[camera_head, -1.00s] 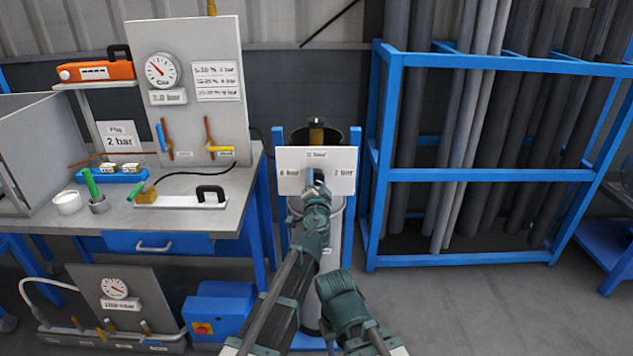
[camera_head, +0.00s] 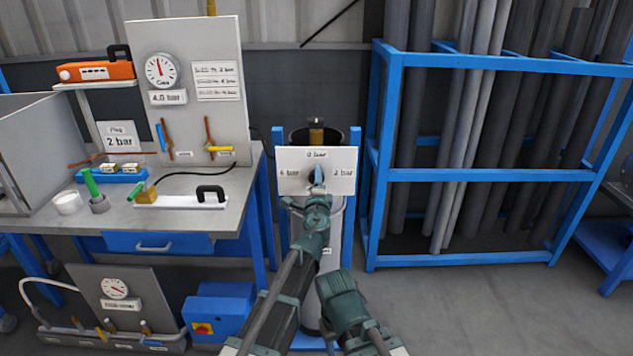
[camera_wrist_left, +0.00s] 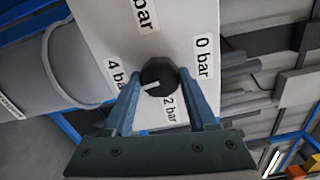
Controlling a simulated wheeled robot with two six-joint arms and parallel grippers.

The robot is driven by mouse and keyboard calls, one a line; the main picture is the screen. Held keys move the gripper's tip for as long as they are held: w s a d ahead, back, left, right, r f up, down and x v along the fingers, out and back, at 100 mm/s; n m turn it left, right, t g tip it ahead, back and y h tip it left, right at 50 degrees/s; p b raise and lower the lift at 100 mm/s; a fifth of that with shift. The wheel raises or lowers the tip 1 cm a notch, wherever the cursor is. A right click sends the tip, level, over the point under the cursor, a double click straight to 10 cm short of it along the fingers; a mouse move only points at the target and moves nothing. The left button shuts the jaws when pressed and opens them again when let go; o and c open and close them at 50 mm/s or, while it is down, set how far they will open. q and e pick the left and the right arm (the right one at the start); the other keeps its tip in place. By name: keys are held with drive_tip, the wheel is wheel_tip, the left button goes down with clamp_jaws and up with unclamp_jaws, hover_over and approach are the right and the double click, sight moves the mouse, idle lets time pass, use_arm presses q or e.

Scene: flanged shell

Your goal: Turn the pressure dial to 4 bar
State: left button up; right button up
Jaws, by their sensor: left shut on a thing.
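The pressure dial, a dark round knob (camera_wrist_left: 160,72) with a white mark, sits on a white plate (camera_head: 292,157) labelled 0, 2, 4 and 6 bar. My left gripper (camera_head: 317,178) faces the plate. In the left wrist view its fingers (camera_wrist_left: 160,82) are shut on the dial, one on each side. The white mark points toward the 4 bar label (camera_wrist_left: 117,76). The gauge (camera_head: 161,71) on the upright panel has its needle near the top, and its display (camera_head: 168,97) reads 4.0 bar.
A grey cylinder (camera_head: 333,270) stands behind the plate between blue posts. A blue rack of pipes (camera_head: 480,174) stands on the right. The workbench (camera_head: 165,220) on the left holds small parts. A blue box (camera_head: 222,310) is on the floor.

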use_arm(q)
drive_tip(key=shift+m, duration=0.6)
drive_tip(key=o, duration=1.4)
drive_tip(key=shift+c, duration=0.2)
